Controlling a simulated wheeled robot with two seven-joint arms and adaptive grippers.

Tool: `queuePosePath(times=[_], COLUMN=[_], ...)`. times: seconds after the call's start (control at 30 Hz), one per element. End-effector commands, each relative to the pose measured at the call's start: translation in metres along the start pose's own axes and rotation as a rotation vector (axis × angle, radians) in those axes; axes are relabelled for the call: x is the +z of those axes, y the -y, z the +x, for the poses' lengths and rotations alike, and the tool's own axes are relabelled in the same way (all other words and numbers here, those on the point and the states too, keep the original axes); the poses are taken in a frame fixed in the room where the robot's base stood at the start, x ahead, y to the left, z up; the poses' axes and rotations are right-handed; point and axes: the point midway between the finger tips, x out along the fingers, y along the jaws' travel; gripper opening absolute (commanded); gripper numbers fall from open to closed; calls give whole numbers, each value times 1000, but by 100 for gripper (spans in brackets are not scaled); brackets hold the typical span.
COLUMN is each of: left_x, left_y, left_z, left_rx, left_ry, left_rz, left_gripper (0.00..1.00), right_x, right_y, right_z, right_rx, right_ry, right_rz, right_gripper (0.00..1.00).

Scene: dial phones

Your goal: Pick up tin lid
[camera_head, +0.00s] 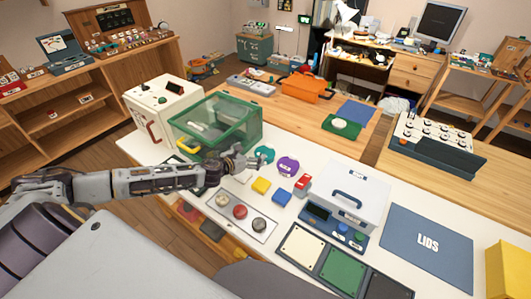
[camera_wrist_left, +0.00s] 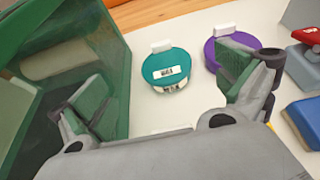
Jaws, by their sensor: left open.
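A round teal lid (camera_head: 264,153) with a white tab sits on the white table, just beyond my left gripper. In the left wrist view the teal lid (camera_wrist_left: 172,65) bears a small white label, and a pale labelled side shows below its near edge. A purple lid (camera_head: 288,166) lies to its right; it also shows in the left wrist view (camera_wrist_left: 225,48), partly hidden by a finger. I cannot tell which is the tin lid. My left gripper (camera_head: 241,163) is open and empty, its fingers (camera_wrist_left: 165,95) spread with the teal lid ahead between them. My right gripper is not in view.
A green-framed clear box (camera_head: 214,122) stands close on the left of my left gripper. Yellow (camera_head: 261,186), blue (camera_head: 282,197) and red (camera_head: 302,185) pieces lie nearby. A white case (camera_head: 345,192) stands to the right, before a blue mat marked LIDS (camera_head: 425,240), which is bare.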

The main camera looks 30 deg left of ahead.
Motion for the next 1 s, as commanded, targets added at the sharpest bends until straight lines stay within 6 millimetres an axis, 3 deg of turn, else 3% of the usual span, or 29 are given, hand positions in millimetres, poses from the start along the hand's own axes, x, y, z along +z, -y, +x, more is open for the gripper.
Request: queuePosePath(times=[1.0], left_x=[0], left_y=[0], left_z=[76], left_rx=[1], left_ry=[1], left_rz=[-2], left_gripper=[100], right_x=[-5], right_y=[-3], right_z=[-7], right_rx=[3], right_ry=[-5], right_rz=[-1], right_gripper=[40])
